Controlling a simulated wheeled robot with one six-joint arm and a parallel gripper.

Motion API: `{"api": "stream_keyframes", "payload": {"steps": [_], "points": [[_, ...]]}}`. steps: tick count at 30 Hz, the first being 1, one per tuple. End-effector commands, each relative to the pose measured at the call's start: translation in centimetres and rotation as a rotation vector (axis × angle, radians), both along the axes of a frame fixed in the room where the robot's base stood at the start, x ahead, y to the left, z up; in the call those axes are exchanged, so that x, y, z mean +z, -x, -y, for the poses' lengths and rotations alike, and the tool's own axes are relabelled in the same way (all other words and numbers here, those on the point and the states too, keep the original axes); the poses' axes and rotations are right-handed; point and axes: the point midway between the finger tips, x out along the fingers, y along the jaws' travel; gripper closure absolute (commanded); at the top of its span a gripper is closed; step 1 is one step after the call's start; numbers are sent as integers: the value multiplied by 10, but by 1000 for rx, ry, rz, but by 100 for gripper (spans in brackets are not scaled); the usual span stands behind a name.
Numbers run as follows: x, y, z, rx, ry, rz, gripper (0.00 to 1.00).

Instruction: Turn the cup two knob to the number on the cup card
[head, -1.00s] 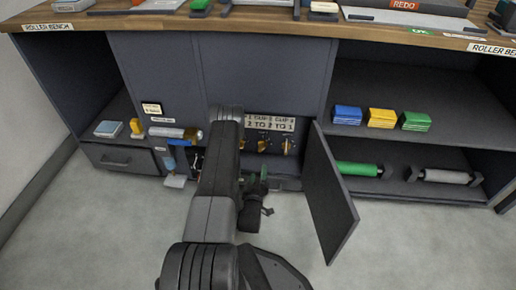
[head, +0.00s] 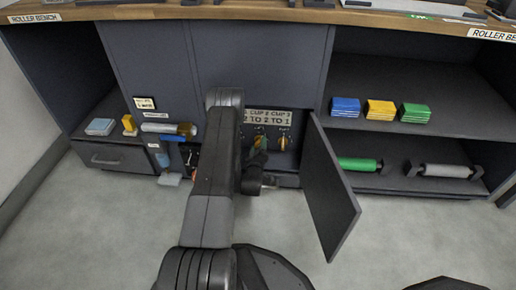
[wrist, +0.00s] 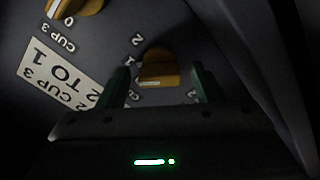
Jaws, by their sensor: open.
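A yellow-orange knob (wrist: 158,65) sits between the two green fingertips of my gripper (wrist: 160,86) in the wrist view. The fingers are open, one on each side; contact cannot be told. A figure 2 shows beside this knob, with other figures partly hidden, and a pale mark lies along its near edge. Its own name is not readable. In the head view, my gripper (head: 256,160) is at the knob panel in front of the middle knob (head: 259,142).
Another knob (wrist: 75,8) lies by a CUP 3 label in the wrist view. An open door (head: 330,190) stands right of the panel. Ink packs (head: 380,109) and rollers (head: 357,164) fill the right shelves. The floor in front is clear.

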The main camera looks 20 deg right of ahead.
Motion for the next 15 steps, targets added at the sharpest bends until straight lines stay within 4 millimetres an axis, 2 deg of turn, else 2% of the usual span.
{"api": "stream_keyframes", "payload": {"steps": [5,12,15], "points": [[0,0,0,0,0,0,40],[0,0,0,0,0,0,85],[0,0,0,0,-1,1,85]]}}
